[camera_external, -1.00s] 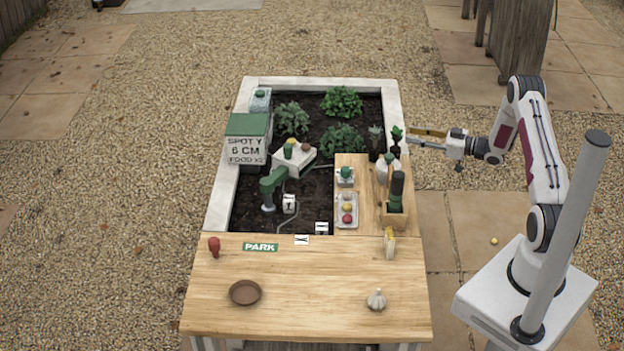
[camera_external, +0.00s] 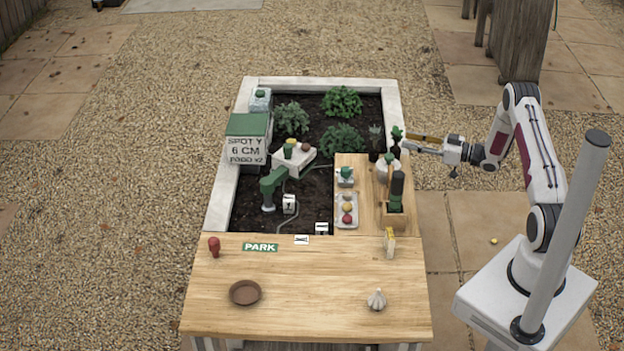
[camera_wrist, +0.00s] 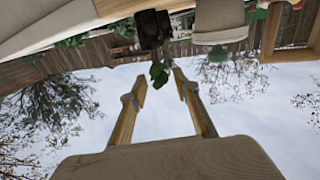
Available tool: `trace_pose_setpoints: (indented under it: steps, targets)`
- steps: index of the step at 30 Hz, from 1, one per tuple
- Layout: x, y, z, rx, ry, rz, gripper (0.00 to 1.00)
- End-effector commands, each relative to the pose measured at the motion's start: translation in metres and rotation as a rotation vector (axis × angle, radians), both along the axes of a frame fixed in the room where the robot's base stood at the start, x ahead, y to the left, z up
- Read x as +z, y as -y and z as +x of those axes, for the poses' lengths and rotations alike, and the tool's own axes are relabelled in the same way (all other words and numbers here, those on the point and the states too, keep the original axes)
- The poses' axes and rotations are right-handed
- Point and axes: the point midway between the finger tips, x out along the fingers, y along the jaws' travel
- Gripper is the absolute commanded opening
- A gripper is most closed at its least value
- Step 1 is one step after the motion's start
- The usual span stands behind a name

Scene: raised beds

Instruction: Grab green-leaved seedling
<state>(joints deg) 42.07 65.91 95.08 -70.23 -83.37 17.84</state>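The green-leaved seedling (camera_external: 397,133) stands in a small dark pot at the right edge of the bed, upright in the outside view. In the wrist view, which looks upside down, its leaves (camera_wrist: 159,74) hang from the dark pot (camera_wrist: 152,28) between and just beyond my fingertips. My gripper (camera_external: 404,142) is open and roughly level, pointing left at the seedling from the right. In the wrist view, both fingers of my gripper (camera_wrist: 160,82) are apart, with a gap to the leaves. Whether the tips reach beside the stem is hard to tell.
A greyer seedling (camera_external: 375,138) stands just left of the green one. A white round jar (camera_external: 386,170) and a wooden box with a dark bottle (camera_external: 396,190) are close in front. An egg tray (camera_external: 346,222) lies further left. The space to the right is free.

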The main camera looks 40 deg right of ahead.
Motion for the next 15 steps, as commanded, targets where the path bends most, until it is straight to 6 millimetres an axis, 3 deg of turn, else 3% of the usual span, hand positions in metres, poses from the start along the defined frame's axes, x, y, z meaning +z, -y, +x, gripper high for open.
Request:
trace_pose_setpoints:
  steps: [15]
  targets:
    - [-0.0012, -0.0031, 0.0072, -0.001, 0.0, 0.0, 0.31]
